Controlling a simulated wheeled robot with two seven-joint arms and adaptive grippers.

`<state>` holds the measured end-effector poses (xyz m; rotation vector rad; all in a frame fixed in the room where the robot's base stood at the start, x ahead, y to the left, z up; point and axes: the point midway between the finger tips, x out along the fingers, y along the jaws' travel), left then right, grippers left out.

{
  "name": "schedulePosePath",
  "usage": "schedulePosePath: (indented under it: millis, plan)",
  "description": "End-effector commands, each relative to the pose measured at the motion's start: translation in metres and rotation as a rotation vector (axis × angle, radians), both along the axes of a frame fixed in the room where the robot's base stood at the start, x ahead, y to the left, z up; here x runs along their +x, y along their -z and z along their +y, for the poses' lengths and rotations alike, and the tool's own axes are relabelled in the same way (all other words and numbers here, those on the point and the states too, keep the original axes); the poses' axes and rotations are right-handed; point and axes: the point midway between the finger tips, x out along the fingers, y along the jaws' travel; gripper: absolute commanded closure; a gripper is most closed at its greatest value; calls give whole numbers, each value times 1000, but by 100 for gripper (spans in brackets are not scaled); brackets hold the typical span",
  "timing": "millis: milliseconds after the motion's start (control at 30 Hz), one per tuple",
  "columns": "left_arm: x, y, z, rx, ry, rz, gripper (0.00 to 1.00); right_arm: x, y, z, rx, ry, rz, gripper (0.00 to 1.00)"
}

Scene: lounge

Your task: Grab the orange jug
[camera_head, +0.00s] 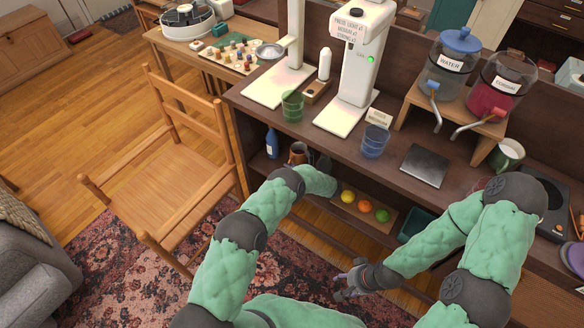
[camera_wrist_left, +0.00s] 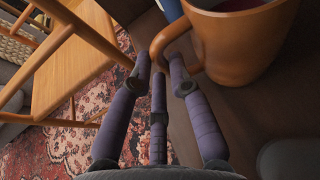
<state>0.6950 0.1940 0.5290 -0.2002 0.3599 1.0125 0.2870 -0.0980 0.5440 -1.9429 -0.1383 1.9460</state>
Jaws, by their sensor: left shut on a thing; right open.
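The orange jug (camera_head: 297,151) stands on the lower shelf of the dark cabinet, partly hidden behind my left arm in the head view. The left wrist view shows the jug (camera_wrist_left: 243,45) up close at the upper right, with its curved handle towards my fingers and something dark red inside. My left gripper (camera_wrist_left: 160,68) is shut on the jug's handle. In the head view its fingers are largely hidden by the wrist. My right gripper (camera_head: 352,280) is open and empty above the rug in front of the cabinet.
A blue bottle (camera_head: 271,143) stands left of the jug. A board with yellow, orange and green fruits (camera_head: 364,206) lies to its right. The cabinet top (camera_head: 262,112) overhangs the shelf. A wooden chair (camera_head: 165,180) stands close on the left.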

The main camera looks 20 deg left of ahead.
Motion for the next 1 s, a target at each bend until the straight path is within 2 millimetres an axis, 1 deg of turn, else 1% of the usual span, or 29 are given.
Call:
schedulePosePath:
  millis: [33,600,700,1000]
  plan:
    - [2,-9,0,2,-1,-7,100,0,-4,0,0,0,0,50]
    - [2,-69,0,1,-1,-8,100,0,-31,0,0,0,0,50]
    - [-10,-65,5,2,-2,-3,100,0,-35,0,0,0,0,50]
    - [-42,-65,17,2,-2,-4,100,0,-49,0,0,0,0,50]
